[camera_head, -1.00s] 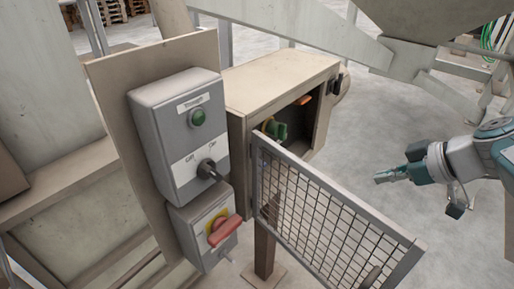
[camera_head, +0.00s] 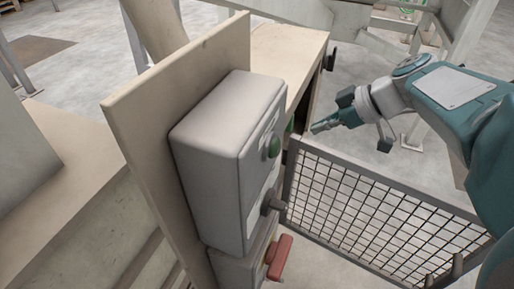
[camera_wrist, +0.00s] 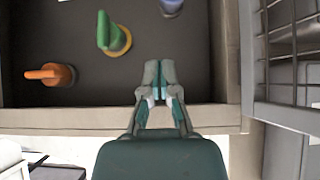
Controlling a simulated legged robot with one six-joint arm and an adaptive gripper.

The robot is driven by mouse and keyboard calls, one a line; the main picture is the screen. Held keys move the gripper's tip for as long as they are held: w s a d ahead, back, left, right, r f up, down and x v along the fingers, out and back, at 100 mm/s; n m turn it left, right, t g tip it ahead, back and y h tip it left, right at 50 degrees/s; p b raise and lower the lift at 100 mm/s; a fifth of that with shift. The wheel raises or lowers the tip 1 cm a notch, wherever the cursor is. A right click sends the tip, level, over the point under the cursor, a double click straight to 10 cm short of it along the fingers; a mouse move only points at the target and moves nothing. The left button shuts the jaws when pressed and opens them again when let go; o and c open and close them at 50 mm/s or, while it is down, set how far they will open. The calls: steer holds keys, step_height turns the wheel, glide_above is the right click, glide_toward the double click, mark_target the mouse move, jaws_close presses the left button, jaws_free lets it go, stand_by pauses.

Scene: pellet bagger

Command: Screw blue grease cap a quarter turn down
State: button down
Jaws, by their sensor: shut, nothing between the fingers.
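The blue grease cap (camera_wrist: 171,7) shows only in part at the top edge of the wrist view, on the dark inside of the cabinet (camera_wrist: 205,50). Its full shape is cut off by the frame edge. My gripper (camera_wrist: 158,68) is shut and empty, its fingers together over the cabinet's front opening, apart from the cap. In the head view my gripper (camera_head: 316,127) is at the cabinet's opening, above the hinge side of the mesh door. The cap does not show in the head view.
A green handle (camera_wrist: 104,31) with a yellow collar and an orange knob (camera_wrist: 50,75) sit left of the cap. The open mesh door (camera_head: 380,215) stands below my gripper. A grey switch box (camera_head: 215,150) with a red handle (camera_head: 279,258) is to the left.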

steer(key=x, duration=1.1)
steer(key=shift+s+a+r, duration=0.1)
steer(key=shift+a+r, duration=0.15)
steer(key=shift+a, duration=0.15)
steer(key=shift+d+f, duration=0.15)
steer(key=shift+f, duration=0.8)
steer(key=shift+d+f, duration=0.2)
steer(key=shift+f, duration=0.75)
steer(key=shift+d+g, duration=0.3)
steer(key=shift+d, duration=0.2)
steer(key=shift+w+a+f+m, duration=0.15)
steer(key=shift+w+a+m, duration=0.05)
steer(key=shift+a+m, duration=0.1)
